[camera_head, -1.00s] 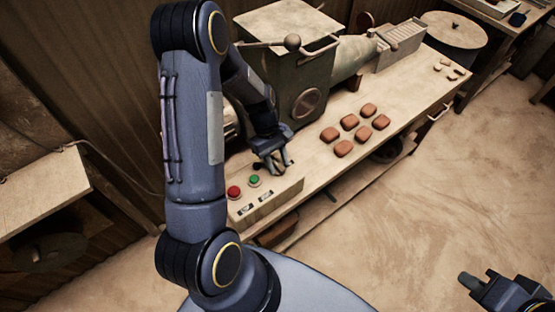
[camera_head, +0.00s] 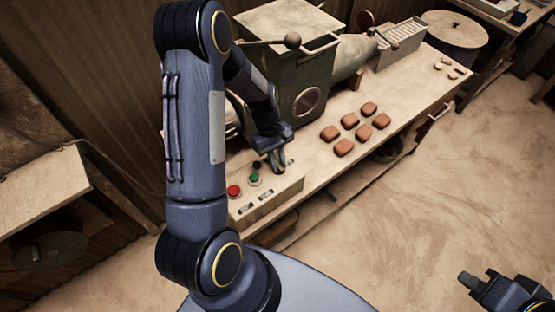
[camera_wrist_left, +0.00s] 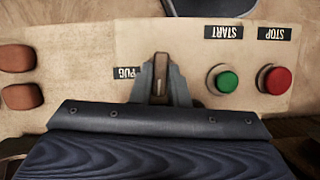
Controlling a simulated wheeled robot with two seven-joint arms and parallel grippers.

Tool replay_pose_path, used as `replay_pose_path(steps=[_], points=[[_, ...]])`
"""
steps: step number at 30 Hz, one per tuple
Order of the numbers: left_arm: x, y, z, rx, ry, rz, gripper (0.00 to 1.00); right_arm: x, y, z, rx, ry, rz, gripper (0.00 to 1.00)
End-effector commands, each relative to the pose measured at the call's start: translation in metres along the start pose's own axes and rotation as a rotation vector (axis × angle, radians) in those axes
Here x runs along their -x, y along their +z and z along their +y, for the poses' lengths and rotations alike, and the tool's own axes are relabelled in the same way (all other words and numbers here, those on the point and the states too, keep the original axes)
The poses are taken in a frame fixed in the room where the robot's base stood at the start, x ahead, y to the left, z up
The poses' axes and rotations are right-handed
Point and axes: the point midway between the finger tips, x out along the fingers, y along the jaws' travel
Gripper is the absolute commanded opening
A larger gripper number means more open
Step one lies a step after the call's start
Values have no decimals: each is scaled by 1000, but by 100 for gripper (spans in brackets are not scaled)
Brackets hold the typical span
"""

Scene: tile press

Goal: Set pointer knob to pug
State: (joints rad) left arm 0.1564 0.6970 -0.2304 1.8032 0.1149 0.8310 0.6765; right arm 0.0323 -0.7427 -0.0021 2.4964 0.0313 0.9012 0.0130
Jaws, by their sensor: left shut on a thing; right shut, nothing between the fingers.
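The control box (camera_head: 262,205) stands at the near end of the bench in the head view. In the left wrist view, a narrow brown pointer knob (camera_wrist_left: 160,75) stands between the fingertips of my left gripper (camera_wrist_left: 160,88), which is shut on it. The knob lies roughly upright in that picture. A black PUG label (camera_wrist_left: 126,72), upside down, is just left of the knob, partly covered by a finger. In the head view my left gripper (camera_head: 276,166) reaches down onto the box and hides the knob. My right gripper (camera_head: 474,285) is shut and empty at lower right.
Beside the knob are a green START button (camera_wrist_left: 226,81) and a red STOP button (camera_wrist_left: 273,79). Several reddish-brown blocks (camera_head: 349,121) lie on the bench beyond the box. A green machine (camera_head: 300,75) stands behind. The floor at right is clear.

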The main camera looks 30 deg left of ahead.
Motion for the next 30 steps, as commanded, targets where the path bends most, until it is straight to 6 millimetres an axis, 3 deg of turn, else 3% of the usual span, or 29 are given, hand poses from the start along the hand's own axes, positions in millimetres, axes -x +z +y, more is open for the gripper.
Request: replay_pose_path(steps=[30], points=[[-2,2,6,-861,-356,1,0,-24,12,11,0,0,0,0]])
